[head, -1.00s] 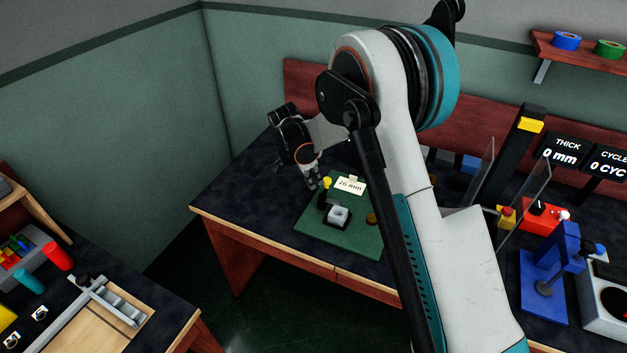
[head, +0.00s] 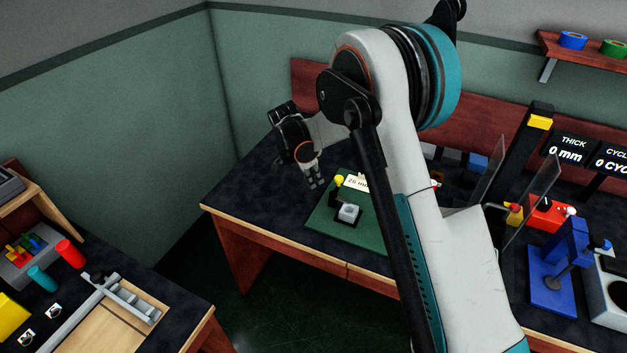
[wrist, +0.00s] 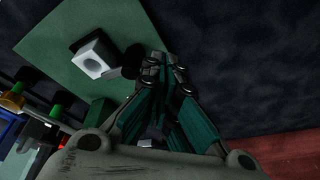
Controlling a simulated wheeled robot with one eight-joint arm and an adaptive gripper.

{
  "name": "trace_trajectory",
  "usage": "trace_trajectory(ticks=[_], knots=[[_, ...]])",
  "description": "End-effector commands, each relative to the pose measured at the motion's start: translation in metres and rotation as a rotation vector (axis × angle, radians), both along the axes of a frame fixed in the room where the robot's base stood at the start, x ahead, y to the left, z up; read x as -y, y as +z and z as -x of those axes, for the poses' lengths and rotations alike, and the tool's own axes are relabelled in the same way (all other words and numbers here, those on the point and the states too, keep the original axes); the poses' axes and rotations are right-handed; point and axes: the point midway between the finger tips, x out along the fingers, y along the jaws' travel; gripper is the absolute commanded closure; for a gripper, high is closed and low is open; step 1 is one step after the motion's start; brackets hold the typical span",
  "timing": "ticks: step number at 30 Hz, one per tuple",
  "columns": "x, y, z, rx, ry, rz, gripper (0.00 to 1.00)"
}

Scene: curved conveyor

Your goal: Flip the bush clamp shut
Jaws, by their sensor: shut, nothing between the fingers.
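The bush clamp stands on a green board (head: 320,219) on the far bench. I see a pale block with a hole (head: 348,211) in a black base, and a dark upright part with a yellow knob (head: 338,181) behind it. In the wrist view the pale block (wrist: 92,64) sits left of my fingers, with a dark rounded part between them. Whether the clamp is open or shut I cannot tell. My gripper (head: 317,184) is shut and empty, just left of the yellow knob and apart from it; its fingertips (wrist: 165,74) show in the wrist view.
A card reading 26 mm (head: 357,182) stands behind the clamp, partly hidden by my arm. To the right are clear panels (head: 532,200), a red box (head: 549,217) and a blue press (head: 553,272). The bench left of my gripper is clear.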

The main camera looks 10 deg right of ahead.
Motion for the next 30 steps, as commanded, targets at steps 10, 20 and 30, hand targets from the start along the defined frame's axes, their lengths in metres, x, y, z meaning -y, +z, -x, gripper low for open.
trace_trajectory(ticks=[10,20,30], knots=[[-0.018,0.062,0.004,0.0,0.0,0.0,1.0],[-0.03,0.094,0.006,0.0,0.0,0.0,1.0],[-0.03,0.095,0.007,0.0,-0.001,0.0,1.0]])
